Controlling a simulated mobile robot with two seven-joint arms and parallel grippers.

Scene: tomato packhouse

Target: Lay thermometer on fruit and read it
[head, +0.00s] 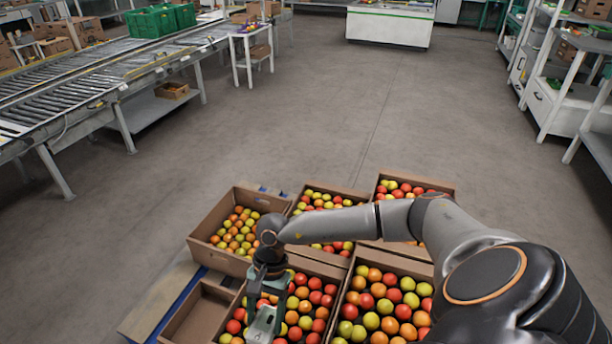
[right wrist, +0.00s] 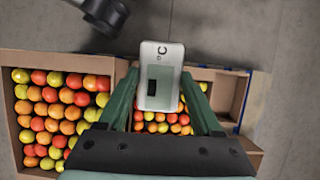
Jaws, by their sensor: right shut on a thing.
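My right gripper (head: 264,322) points down over the front-middle box of tomatoes (head: 303,310) in the head view. In the right wrist view its two green fingers (right wrist: 160,80) are shut on the thermometer (right wrist: 161,60), a white handheld device with a dark grey screen. The screen's reading is too small to tell. Red, orange and yellow tomatoes (right wrist: 162,124) show below and behind the thermometer. Whether it touches them cannot be told. My left gripper is not in view.
Several cardboard boxes of tomatoes stand close together, including one at the back left (head: 206,228) and one at the right (head: 389,262). An empty box (head: 186,322) is at the front left. A roller conveyor (head: 60,95) is at far left. The grey floor beyond is clear.

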